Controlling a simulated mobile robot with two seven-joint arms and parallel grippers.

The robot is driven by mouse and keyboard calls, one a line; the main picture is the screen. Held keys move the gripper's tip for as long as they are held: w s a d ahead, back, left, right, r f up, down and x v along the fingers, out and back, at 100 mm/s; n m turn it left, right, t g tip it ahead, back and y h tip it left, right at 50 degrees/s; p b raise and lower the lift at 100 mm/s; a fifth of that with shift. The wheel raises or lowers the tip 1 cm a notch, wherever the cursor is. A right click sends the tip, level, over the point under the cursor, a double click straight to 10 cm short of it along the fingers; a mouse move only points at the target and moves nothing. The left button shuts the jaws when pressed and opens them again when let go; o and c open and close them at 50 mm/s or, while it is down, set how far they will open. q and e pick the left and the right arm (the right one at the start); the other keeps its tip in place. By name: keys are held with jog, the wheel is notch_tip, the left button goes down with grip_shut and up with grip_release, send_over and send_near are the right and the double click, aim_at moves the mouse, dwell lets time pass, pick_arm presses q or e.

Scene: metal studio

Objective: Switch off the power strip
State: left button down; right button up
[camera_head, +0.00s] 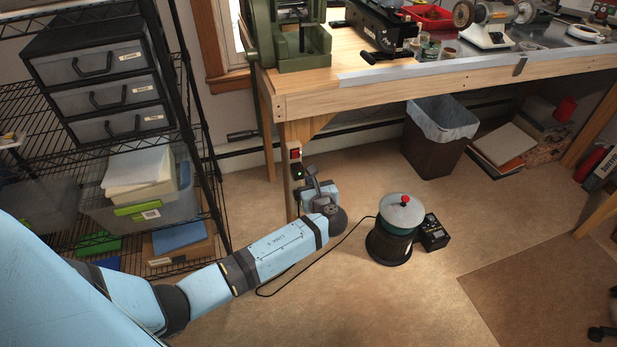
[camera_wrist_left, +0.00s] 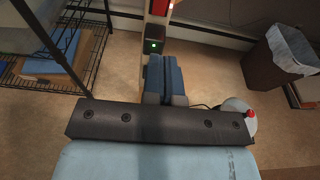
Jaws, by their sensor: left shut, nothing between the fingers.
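The power strip runs up the front leg of the workbench. Its red switch (camera_head: 295,153) is at the top, and a black block with a lit green light (camera_head: 299,173) sits just below it. In the left wrist view the black block (camera_wrist_left: 154,42) shows straight ahead, with the red part (camera_wrist_left: 160,7) above it at the top edge. My left gripper (camera_wrist_left: 163,58) is shut and empty, its blue fingers together just below the green light. In the head view the left gripper (camera_head: 308,186) is close to the leg and hides the strip's lower part. My right gripper is not in view.
The workbench (camera_head: 420,82) stands above, with a green machine (camera_head: 289,35) at its corner. A wire shelf with drawers (camera_head: 105,98) is on the left. A black cord runs across the floor to a round machine with a red knob (camera_head: 397,215). A bin (camera_head: 436,135) stands behind.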

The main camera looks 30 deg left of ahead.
aim_at(296, 154)
pick_arm(q)
jog(key=b+x, duration=0.1)
jog(key=x, duration=0.5)
jog(key=b+x, duration=0.1)
jog(key=x, duration=0.3)
jog(key=shift+w+a+r+b, duration=0.1)
jog(key=shift+w+r+b, duration=0.05)
jog(key=shift+r+b, duration=0.15)
jog(key=shift+w+a, duration=0.25)
jog(key=shift+a, duration=0.05)
jog(key=shift+w+a, duration=0.15)
jog(key=shift+a, duration=0.05)
jog(key=shift+w+a, duration=0.1)
jog(key=shift+r, duration=0.1)
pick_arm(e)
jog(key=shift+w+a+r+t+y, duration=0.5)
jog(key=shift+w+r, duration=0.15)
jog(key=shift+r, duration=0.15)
pick_arm(q)
jog(key=shift+w+a+r+p, duration=0.15)
jog(key=shift+r+p, duration=0.25)
jog(key=shift+p, duration=0.45)
jog(key=shift+f+h, duration=0.3)
jog(key=shift+h, duration=0.1)
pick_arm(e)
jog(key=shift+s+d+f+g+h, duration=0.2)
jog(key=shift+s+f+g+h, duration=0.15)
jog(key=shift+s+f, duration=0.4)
